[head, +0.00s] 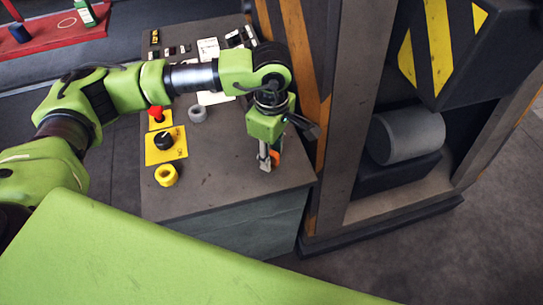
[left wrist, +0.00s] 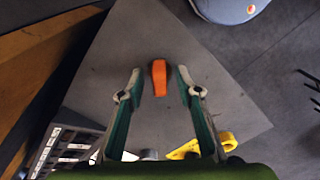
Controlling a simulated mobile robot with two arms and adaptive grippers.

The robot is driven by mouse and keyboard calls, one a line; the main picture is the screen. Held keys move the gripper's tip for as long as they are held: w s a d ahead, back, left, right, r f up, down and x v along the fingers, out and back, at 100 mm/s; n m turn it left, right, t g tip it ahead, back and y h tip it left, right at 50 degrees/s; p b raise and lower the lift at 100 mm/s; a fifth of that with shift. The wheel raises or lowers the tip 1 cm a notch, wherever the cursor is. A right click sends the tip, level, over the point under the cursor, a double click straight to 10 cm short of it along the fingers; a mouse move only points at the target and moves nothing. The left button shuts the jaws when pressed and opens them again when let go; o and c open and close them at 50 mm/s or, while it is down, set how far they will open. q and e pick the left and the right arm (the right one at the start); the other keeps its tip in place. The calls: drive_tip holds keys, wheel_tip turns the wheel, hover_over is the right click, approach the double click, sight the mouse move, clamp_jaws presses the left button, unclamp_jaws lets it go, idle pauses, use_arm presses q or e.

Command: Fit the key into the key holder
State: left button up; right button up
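A small orange piece, which looks like the key (head: 276,158), is on the grey cabinet top near its right front corner. My left gripper (head: 267,160) points down over it and partly hides it in the head view. In the left wrist view the orange key (left wrist: 159,77) shows between the two fingertips of the left gripper (left wrist: 159,88), with a gap on each side; the gripper is open. A yellow ring-shaped piece (head: 166,175) stands at the cabinet's front left; I cannot tell whether it is the key holder. My right gripper is not in view.
A yellow plate with a black knob (head: 160,139), a red button (head: 156,113) and a grey ring (head: 197,114) are on the cabinet's left side. A striped post (head: 298,60) stands close on the right. The cabinet top (head: 220,180) is bare at front centre.

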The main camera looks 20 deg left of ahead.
use_arm(q)
drive_tip(key=shift+c, duration=0.4)
clamp_jaws()
